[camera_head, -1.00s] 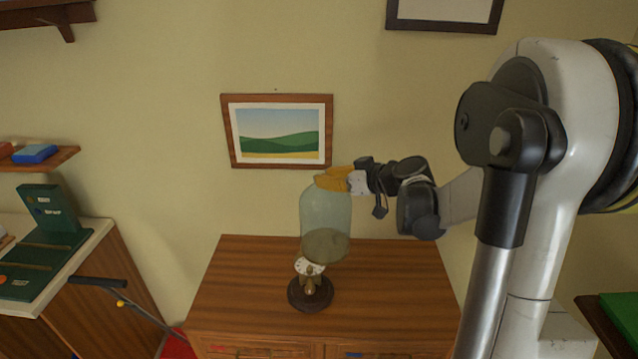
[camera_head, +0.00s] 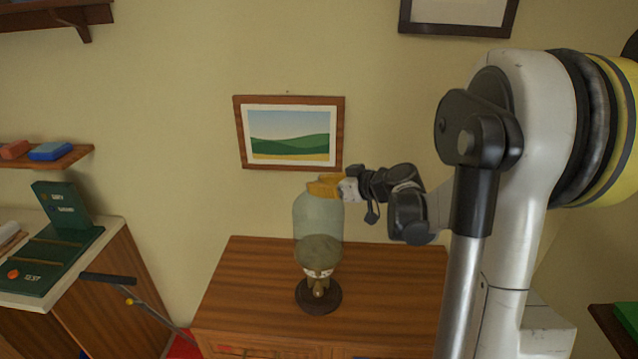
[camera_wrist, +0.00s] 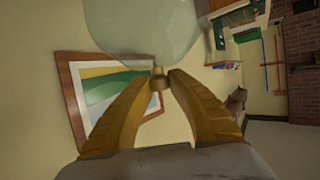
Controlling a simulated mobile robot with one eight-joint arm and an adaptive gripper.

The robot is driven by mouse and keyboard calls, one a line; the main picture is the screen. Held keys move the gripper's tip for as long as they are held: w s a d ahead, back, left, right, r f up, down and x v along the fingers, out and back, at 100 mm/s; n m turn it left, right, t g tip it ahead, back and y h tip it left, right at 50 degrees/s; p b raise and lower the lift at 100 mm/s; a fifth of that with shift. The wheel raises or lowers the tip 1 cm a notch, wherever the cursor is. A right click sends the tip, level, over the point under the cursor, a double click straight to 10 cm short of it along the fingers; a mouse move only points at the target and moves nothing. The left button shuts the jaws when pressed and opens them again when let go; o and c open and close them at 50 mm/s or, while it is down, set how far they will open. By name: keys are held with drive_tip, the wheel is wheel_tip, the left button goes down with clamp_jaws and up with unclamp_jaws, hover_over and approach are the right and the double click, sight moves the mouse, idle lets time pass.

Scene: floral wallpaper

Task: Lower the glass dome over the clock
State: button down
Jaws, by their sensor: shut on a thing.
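The clear glass dome (camera_head: 318,218) hangs upright from my gripper (camera_head: 324,186) in the head view. My gripper is shut on the small knob at the dome's top; the knob (camera_wrist: 158,82) shows between the two yellow fingers in the wrist view, with the dome (camera_wrist: 145,25) beyond it. The clock (camera_head: 318,283) stands on a round dark base (camera_head: 318,298) on the wooden cabinet top. The dome's lower rim is at the height of the clock's upper part in the picture and overlaps its dial. I cannot tell whether the rim is around the clock's top or in front of it.
The wooden cabinet top (camera_head: 392,285) is clear around the clock. A framed landscape (camera_head: 290,133) hangs on the wall close behind the dome. A counter with a green stand (camera_head: 55,250) is at the left, with a dark-handled rod (camera_head: 108,281) beside it.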

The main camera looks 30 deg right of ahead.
sight(319, 199)
drive_tip(key=shift+f+b, duration=0.4)
idle(0.5)
drive_tip(key=shift+f+b, duration=1.65)
drive_tip(key=shift+f, duration=0.35)
drive_tip(key=shift+a+f+b, duration=0.1)
drive_tip(key=shift+f+b, duration=1.65)
drive_tip(key=shift+f, duration=0.1)
drive_tip(key=shift+f+b, duration=1.3)
drive_tip(key=shift+f, duration=0.3)
drive_tip(key=shift+f+b, duration=1.35)
drive_tip(key=shift+f, duration=0.05)
